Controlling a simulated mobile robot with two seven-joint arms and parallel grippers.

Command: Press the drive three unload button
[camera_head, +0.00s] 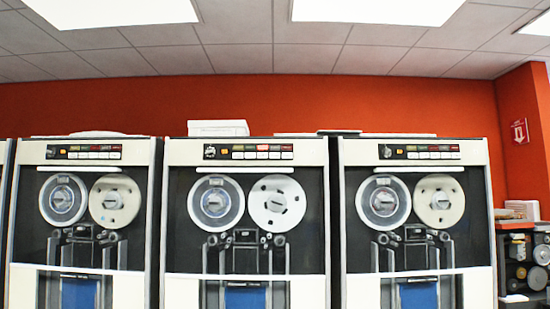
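Three tape drives stand side by side: a left drive (85,255), a middle drive (246,258) and a right drive (416,263). Each has two reels and a row of small buttons at the top. The left button row (94,152), the middle button row (262,151) and the right button row (432,151) are too small to read. One red button in the middle row looks brighter than the others. I cannot tell which drive is number three or which button is unload. Neither of my grippers is in view.
White boxes (218,128) lie on top of the middle drive. A dark shelf with reels (533,262) stands at the far right. A red wall (350,105) is behind the drives, with a small sign (520,131). The floor is out of view.

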